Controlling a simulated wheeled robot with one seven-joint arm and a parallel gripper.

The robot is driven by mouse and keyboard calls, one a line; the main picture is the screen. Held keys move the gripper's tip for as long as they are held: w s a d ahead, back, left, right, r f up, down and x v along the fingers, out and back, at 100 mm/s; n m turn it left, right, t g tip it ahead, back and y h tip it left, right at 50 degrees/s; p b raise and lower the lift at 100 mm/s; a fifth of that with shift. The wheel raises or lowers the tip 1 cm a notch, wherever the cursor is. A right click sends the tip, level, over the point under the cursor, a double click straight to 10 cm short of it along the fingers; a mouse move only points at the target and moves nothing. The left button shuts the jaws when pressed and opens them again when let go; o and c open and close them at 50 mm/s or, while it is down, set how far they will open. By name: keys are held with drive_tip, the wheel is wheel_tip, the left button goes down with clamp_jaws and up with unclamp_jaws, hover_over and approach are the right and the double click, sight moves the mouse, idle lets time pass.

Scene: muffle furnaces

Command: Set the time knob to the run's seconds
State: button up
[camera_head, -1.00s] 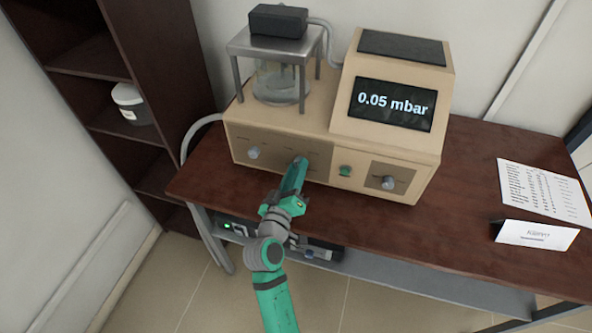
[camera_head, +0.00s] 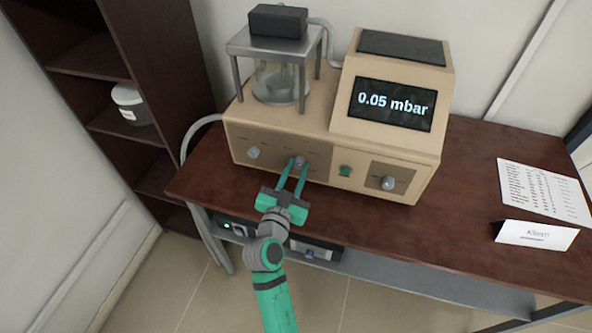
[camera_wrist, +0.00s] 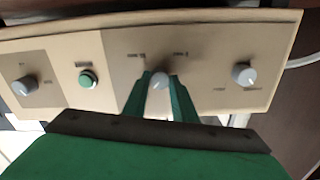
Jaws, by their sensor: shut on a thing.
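A beige machine (camera_head: 330,119) stands on the table, with three grey knobs along its front. My gripper (camera_head: 296,163) is at the middle knob (camera_head: 300,161), its two green fingers one on each side of it. In the wrist view, my gripper (camera_wrist: 160,82) is shut on this middle knob (camera_wrist: 158,79), whose pale cap shows between the fingertips. The left knob (camera_head: 253,152) and the right knob (camera_head: 388,182) are untouched by it. The printed labels are too small to read, so I cannot tell which knob is marked time. The screen (camera_head: 391,104) reads 0.05 mbar.
A green button (camera_head: 345,170) sits just right of the held knob. A glass chamber (camera_head: 277,82) stands on the machine's left. A printed sheet (camera_head: 541,190) and a folded name card (camera_head: 537,234) lie on the table (camera_head: 462,222) at right. Dark shelves (camera_head: 115,75) stand at left.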

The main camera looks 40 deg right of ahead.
drive_tip(key=m, duration=0.4)
drive_tip(key=shift+w+a+m, duration=0.1)
drive_tip(key=shift+m, duration=0.2)
drive_tip(key=m, duration=0.4)
drive_tip(key=shift+m, duration=1.2)
drive_tip(key=m, duration=0.3)
drive_tip(key=shift+m, duration=2)
drive_tip(key=shift+w+a, duration=0.1)
drive_tip(key=o, duration=1)
drive_tip(key=shift+o, duration=0.2)
drive_tip(key=shift+d, duration=0.2)
